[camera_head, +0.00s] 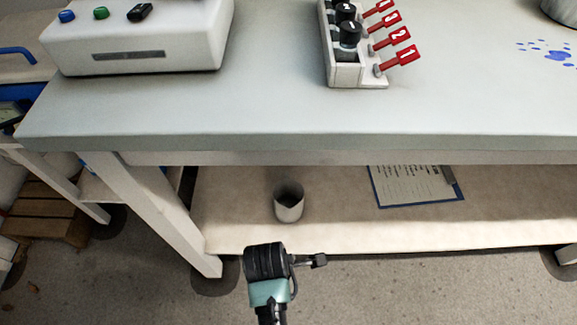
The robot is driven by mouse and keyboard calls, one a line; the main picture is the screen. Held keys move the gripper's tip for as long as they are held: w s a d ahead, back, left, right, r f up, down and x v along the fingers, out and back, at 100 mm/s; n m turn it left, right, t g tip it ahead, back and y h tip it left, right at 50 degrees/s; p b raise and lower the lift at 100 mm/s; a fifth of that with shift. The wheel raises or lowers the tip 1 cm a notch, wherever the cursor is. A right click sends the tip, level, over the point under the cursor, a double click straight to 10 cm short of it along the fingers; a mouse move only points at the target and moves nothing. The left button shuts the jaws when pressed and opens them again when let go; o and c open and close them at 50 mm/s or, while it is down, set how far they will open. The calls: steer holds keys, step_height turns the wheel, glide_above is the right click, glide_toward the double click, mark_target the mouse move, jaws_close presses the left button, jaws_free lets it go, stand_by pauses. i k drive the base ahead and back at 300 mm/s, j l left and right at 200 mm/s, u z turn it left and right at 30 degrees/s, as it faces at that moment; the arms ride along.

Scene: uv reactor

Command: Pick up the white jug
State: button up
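A small white open-topped vessel, the likely white jug (288,208), stands upright on the lower shelf under the bench. Its opening faces up and its inside looks dark. No handle or spout can be made out at this size. My gripper (319,261) is at the front edge of the shelf, below and slightly right of the jug in the picture, and apart from it. It is small and seen from above, so I cannot tell whether its fingers are open or shut. Nothing is seen held in it.
The grey bench top (270,115) overhangs the lower shelf (330,228). A clipboard (412,187) lies on the shelf to the jug's right. A white leg (155,210) stands left. A rack with red numbered tags (360,70) and a white device (145,40) stand on top.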

mark_target(284, 214)
steer(key=i, duration=1.05)
